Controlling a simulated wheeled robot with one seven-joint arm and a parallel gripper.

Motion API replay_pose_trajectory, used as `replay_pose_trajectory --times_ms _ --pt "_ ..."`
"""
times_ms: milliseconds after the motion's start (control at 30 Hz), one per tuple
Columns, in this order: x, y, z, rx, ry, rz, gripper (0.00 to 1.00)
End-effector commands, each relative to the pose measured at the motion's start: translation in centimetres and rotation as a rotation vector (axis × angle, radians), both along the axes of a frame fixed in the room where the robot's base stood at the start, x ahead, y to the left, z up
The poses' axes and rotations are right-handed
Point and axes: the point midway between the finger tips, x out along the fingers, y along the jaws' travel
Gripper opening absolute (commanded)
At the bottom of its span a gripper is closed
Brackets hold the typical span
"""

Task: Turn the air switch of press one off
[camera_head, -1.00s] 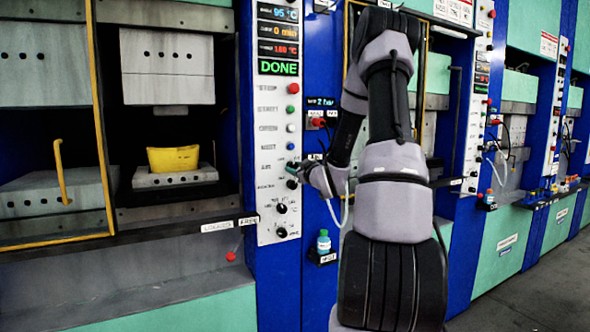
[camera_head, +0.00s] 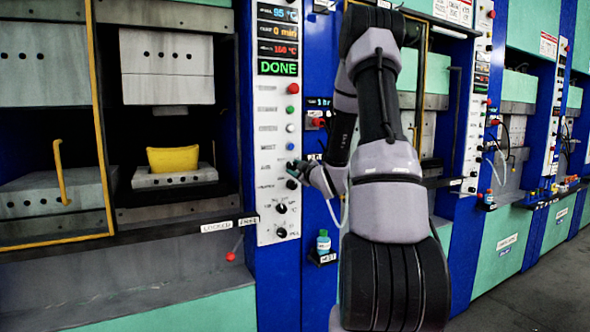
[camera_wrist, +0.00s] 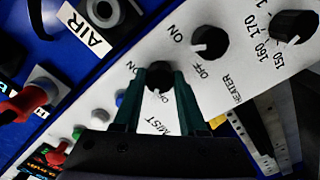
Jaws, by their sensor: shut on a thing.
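The air switch of the near press is a small black knob (camera_wrist: 158,77) on the white control panel (camera_head: 268,130). In the wrist view it sits between the two dark green fingers of my gripper (camera_wrist: 158,84), which are closed on its sides. In the head view my gripper (camera_head: 298,166) is at the panel, between the blue button and the heater knob (camera_head: 292,184), and hides the air switch.
The heater knob also shows close beside my fingers in the wrist view (camera_wrist: 210,42), with a temperature dial (camera_wrist: 293,25) beyond. A blue button (camera_wrist: 119,99) lies on the other side. The open press holds a yellow piece (camera_head: 173,159). A small bottle (camera_head: 323,241) stands below my wrist.

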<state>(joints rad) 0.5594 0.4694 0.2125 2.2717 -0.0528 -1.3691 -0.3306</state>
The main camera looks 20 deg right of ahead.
Motion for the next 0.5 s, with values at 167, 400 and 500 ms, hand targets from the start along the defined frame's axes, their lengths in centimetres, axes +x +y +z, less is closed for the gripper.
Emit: replay_pose_trajectory --times_ms 167,400,500 --pt "-0.07 -0.03 -0.16 0.001 0.004 -0.001 0.00" --pt "-0.06 -0.02 -0.11 0.001 0.002 -0.001 0.71" --pt "-0.04 -0.02 -0.07 0.001 0.001 0.000 0.71"
